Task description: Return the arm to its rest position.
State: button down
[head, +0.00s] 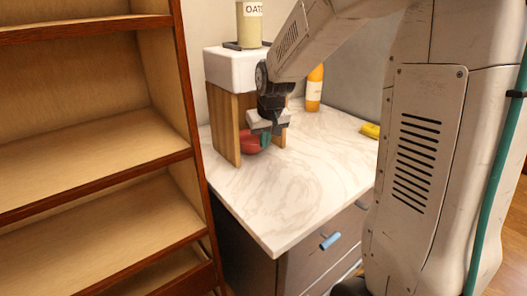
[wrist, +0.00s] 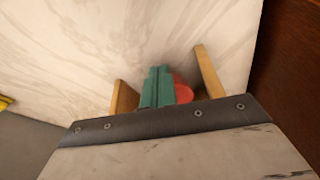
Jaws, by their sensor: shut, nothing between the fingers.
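My arm reaches in from the right in the head view, with its upper links bent down toward the counter. My gripper (head: 266,139) hangs in front of the opening of a small wooden-sided stand (head: 225,126) with a white top. Its teal fingers (wrist: 157,87) are closed together in the wrist view, with nothing between them. A red rounded object (head: 249,143) is in the stand's opening, just beside the fingers. It also shows right of the fingers in the wrist view (wrist: 183,90). Whether the fingers touch it, I cannot tell.
An oats container (head: 249,25) stands on top of the stand. An orange bottle (head: 315,88) is at the back, and a yellow item (head: 370,130) lies at right. An empty wooden shelf (head: 95,150) stands close on the left. The front of the marble counter (head: 285,205) is clear.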

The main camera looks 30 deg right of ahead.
jog(key=s+a+r, duration=0.2)
jog(key=s+a, duration=0.1)
jog(key=s, duration=0.7)
jog(key=s+a+r+n+g, duration=0.1)
jog(key=s+a+r, duration=0.2)
jog(key=s, duration=0.7)
jog(key=s+a+r+g, duration=0.1)
jog(key=s+a+r, duration=0.1)
jog(key=s, duration=0.9)
jog(key=shift+a+r, duration=0.2)
jog(key=shift+a, duration=0.7)
